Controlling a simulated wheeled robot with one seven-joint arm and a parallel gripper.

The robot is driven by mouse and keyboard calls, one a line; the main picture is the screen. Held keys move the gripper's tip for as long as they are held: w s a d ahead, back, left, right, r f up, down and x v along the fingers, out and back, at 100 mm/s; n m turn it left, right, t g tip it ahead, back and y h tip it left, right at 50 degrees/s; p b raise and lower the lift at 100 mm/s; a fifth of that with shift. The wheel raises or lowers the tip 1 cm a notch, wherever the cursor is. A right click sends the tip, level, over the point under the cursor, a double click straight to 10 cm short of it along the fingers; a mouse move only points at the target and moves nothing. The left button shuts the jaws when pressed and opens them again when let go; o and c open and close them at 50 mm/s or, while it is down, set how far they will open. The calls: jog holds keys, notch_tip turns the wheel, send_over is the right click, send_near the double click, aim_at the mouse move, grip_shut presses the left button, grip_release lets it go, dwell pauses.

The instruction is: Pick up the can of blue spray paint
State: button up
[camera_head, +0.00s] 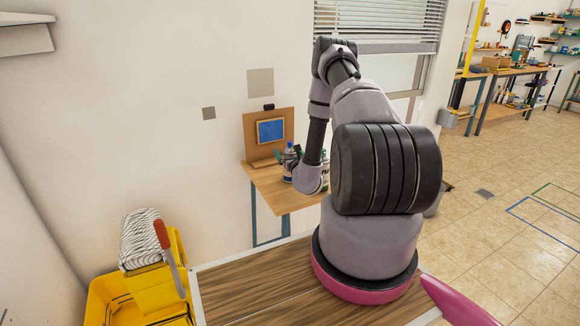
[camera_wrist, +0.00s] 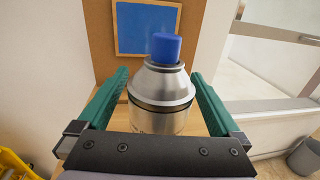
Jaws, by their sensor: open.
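The can of blue spray paint (camera_wrist: 162,86) has a silver body and a blue cap. In the wrist view it stands upright between the two green fingers of my gripper (camera_wrist: 160,95). The fingers are spread, one on each side of the can, and the can's lower part is hidden behind the gripper's dark palm bar. In the head view the can (camera_head: 289,157) shows small on the small wooden table (camera_head: 266,184), partly covered by my arm and gripper.
A wooden backboard with a blue panel (camera_head: 271,131) stands behind the can. A second can (camera_head: 325,165) is partly hidden by my arm. A yellow mop bucket (camera_head: 105,290) with a mop is at lower left. A window with blinds is behind.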

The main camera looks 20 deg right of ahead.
grip_shut()
